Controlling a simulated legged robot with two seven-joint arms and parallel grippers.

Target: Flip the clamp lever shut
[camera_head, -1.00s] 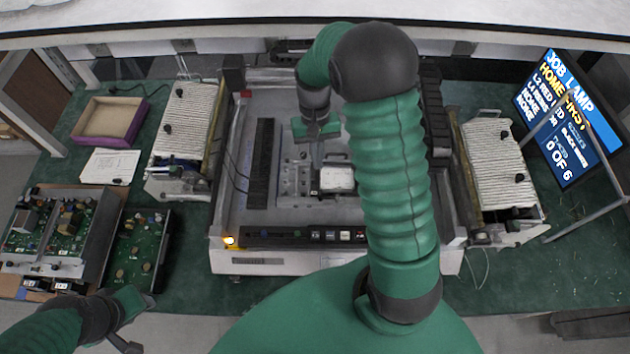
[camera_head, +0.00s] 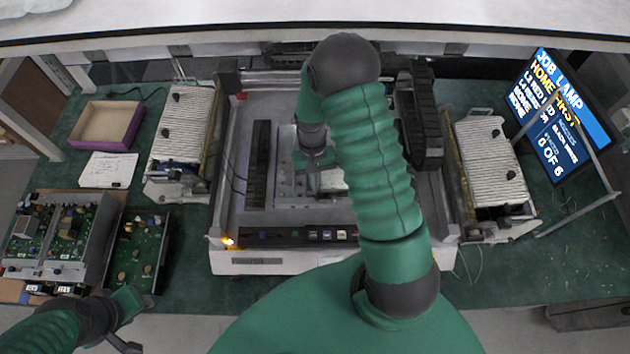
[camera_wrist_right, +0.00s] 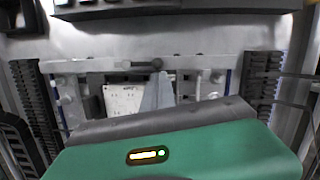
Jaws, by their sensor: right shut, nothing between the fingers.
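My right gripper (camera_head: 315,185) is shut and empty, pointing down over the fixture in the middle of the machine bed. I cannot tell whether the fingers touch the lever. A pale plate (camera_wrist_right: 121,101) lies just left of the fingers. In the head view this pale block (camera_head: 332,180) is partly covered by my gripper and arm, and the lever is hidden. My left gripper (camera_head: 130,318) is low at the left; its jaws are unclear.
The machine's front panel (camera_head: 290,237) has a lit amber lamp (camera_head: 228,241) at its left end. Black slotted rails (camera_head: 260,165) flank the fixture. Ribbed white units (camera_head: 183,125) stand either side. Circuit boards (camera_head: 60,235), a purple-edged tray (camera_head: 105,125) and a screen (camera_head: 555,115) are farther out.

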